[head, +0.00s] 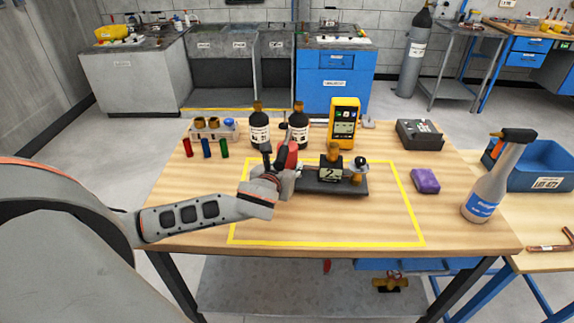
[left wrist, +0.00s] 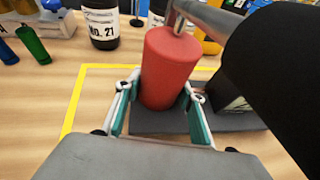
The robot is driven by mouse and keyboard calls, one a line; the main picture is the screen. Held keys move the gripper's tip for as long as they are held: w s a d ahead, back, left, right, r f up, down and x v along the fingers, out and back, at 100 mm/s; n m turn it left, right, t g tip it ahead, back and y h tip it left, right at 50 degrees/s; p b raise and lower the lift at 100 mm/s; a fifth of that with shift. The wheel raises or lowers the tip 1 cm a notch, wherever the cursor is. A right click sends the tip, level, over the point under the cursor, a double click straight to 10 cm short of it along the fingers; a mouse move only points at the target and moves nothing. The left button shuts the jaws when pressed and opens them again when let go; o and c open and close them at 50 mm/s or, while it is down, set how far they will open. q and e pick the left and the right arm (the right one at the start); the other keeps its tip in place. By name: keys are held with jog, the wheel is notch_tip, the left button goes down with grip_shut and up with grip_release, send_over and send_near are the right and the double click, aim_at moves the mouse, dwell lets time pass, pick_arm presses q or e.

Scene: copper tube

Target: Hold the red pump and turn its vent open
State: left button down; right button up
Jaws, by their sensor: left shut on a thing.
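The red pump (head: 288,155) stands upright at the left end of a dark base plate (head: 320,188) inside the yellow outline. It shows in the left wrist view as a red cylinder (left wrist: 168,70), with a metal piece at its top. My left gripper (head: 284,174) has its fingers on both sides of the cylinder's lower part and is shut on it, as the left wrist view (left wrist: 160,108) shows. A brass and black fitting (head: 333,155) with a "2" label and a small black knob (head: 361,160) are on the plate to the right. I cannot tell which part is the vent.
Dark bottles (head: 259,128) and a yellow meter (head: 344,122) stand behind the plate. A purple sponge (head: 425,181) and a spray bottle (head: 492,180) are at the right. The table's front is clear.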

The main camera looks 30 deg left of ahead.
pick_arm(q)
jog(key=shift+w+f+b, duration=0.1)
jog(key=shift+f+b, duration=0.2)
jog(key=shift+f, duration=0.25)
dwell(0.4)
jog(key=shift+f, duration=0.25)
dwell(0.5)
jog(key=shift+s+f, duration=0.2)
jog(key=shift+f, duration=0.2)
dwell(0.4)
